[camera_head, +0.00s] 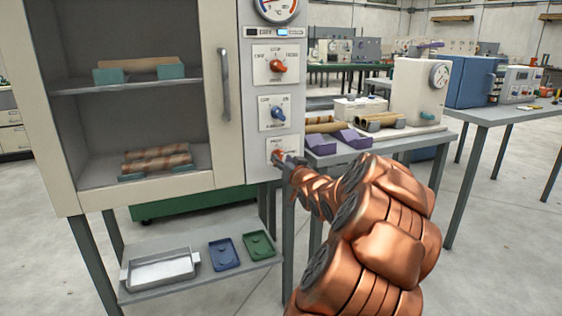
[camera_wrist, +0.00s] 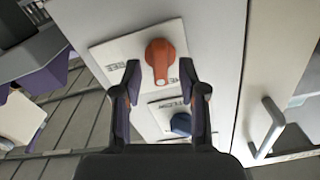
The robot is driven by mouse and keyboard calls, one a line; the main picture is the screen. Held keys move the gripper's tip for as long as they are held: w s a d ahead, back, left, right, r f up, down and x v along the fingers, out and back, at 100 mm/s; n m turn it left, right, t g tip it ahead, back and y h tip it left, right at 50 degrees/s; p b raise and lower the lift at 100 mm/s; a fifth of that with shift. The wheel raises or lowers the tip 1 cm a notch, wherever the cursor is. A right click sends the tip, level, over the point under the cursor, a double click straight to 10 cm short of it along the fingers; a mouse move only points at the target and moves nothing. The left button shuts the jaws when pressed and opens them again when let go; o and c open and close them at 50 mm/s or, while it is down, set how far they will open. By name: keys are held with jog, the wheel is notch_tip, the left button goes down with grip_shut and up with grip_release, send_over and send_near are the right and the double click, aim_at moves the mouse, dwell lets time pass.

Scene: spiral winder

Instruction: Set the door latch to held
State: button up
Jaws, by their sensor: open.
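The lowest control on the cabinet's panel is an orange knob (camera_head: 276,155) on a white plate, and it also shows in the wrist view (camera_wrist: 160,55). A word on the plate left of it in the wrist view looks like FREE; the lettering on its right is partly hidden by a finger. The knob's narrow end points down in that view, between the fingers. My gripper (camera_head: 286,161) is at this knob. In the wrist view its open fingertips (camera_wrist: 160,72) lie on either side of the knob's narrow end. I cannot tell whether they touch it.
A blue knob (camera_head: 278,113) and an orange-red knob (camera_head: 277,66) sit above on the panel. The cabinet door's handle (camera_head: 224,85) is to the left. A bench with purple blocks (camera_head: 352,138) stands close on the right. A lower shelf holds trays (camera_head: 160,270).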

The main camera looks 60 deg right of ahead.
jog(key=shift+x, duration=0.95)
jog(key=shift+c, duration=0.2)
grip_shut()
